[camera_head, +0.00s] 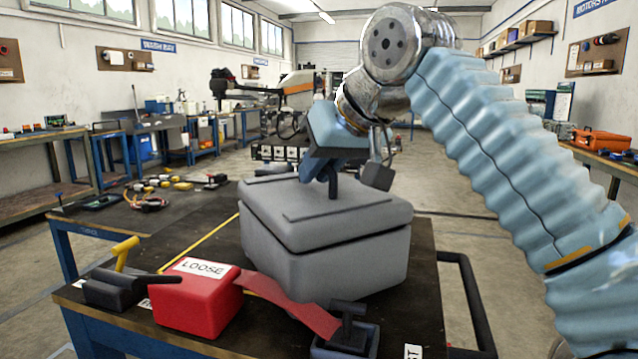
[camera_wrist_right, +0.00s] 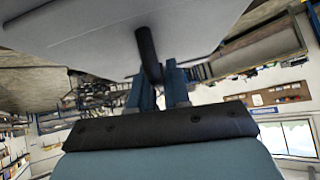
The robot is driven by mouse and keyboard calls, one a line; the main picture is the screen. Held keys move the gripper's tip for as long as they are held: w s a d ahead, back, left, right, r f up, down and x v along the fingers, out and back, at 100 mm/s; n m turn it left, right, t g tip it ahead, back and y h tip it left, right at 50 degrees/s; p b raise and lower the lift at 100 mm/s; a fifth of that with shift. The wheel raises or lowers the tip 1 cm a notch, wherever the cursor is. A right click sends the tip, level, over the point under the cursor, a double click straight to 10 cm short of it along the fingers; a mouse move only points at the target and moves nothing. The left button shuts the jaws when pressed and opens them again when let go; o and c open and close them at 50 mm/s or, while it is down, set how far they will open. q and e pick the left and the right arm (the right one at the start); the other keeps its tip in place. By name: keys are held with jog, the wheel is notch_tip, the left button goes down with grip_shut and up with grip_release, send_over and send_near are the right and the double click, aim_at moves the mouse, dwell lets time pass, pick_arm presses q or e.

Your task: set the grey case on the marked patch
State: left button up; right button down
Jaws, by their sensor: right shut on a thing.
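The grey case (camera_head: 326,245), with a darker lid seam and a dark upright post (camera_head: 334,186) on top, is over the near end of the dark work table (camera_head: 415,318). My right gripper (camera_head: 328,172) is above the lid, shut on that post. In the right wrist view the blue fingers (camera_wrist_right: 159,92) close at the post (camera_wrist_right: 147,48) beside the case's pale surface (camera_wrist_right: 85,40). Whether the case's underside touches the table cannot be told. A yellow line (camera_head: 205,243) on the table runs behind its left side; the rest of any marked patch is hidden. My left gripper is not in view.
A red box labelled LOOSE (camera_head: 197,299) with a red strap (camera_head: 293,305) is close in front of the case. A black clamp with a yellow handle (camera_head: 118,285) and a dark blue holder (camera_head: 345,335) stand at the near edge. Tools (camera_head: 150,195) lie farther left.

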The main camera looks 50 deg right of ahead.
jog(key=shift+f, duration=0.6)
jog(key=shift+f, duration=0.2)
jog(key=c, duration=1.1)
grip_release()
